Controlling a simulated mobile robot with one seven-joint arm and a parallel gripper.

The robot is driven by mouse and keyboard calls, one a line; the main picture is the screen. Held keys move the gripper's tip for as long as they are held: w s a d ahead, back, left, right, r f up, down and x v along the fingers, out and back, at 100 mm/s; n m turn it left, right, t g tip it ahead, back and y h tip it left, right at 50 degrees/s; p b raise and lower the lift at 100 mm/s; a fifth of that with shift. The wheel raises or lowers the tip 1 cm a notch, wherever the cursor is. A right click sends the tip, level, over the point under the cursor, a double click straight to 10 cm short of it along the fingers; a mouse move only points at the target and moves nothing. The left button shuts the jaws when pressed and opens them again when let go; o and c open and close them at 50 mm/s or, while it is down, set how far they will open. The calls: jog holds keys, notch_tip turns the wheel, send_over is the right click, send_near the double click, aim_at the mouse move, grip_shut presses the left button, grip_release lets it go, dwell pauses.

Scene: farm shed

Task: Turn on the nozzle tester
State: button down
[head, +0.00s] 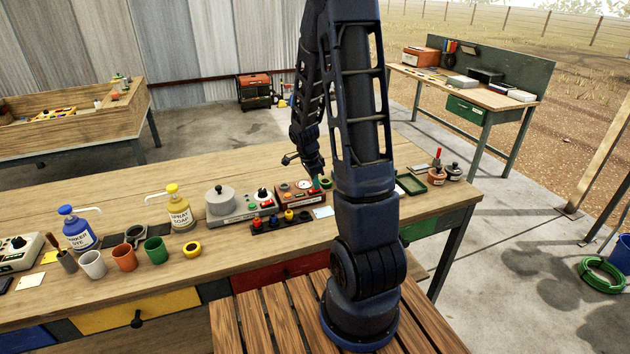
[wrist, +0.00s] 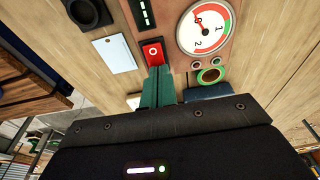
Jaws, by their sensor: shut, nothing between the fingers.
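A red-brown box with a round gauge (head: 303,184), which looks like the nozzle tester, stands on the workbench in the head view. Its label is too small to read. In the wrist view its white gauge (wrist: 204,29) has a red needle near 0. A red rocker switch (wrist: 152,52) with a white mark sits in a dark frame beside the gauge. My gripper (wrist: 156,72) is shut and empty, its green fingertips at the lower edge of the switch. I cannot tell whether they touch it. In the head view my gripper (head: 316,184) is over the box's right part.
A grey device with a round pot (head: 222,201) stands left of the box. A dark rack with coloured knobs (head: 280,222) and a pale card (head: 323,212) lie in front. A green tray (head: 411,184) is to the right. Cups and pump bottles (head: 180,210) stand further left.

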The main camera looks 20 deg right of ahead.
jog(key=shift+d+f, duration=0.1)
jog(key=shift+s+d+f+y, duration=0.15)
jog(key=shift+f+y, duration=0.1)
jog(key=shift+y, duration=0.25)
jog(key=shift+s+a+f, duration=0.1)
jog(key=shift+a, duration=1.05)
jog(key=shift+d, duration=0.1)
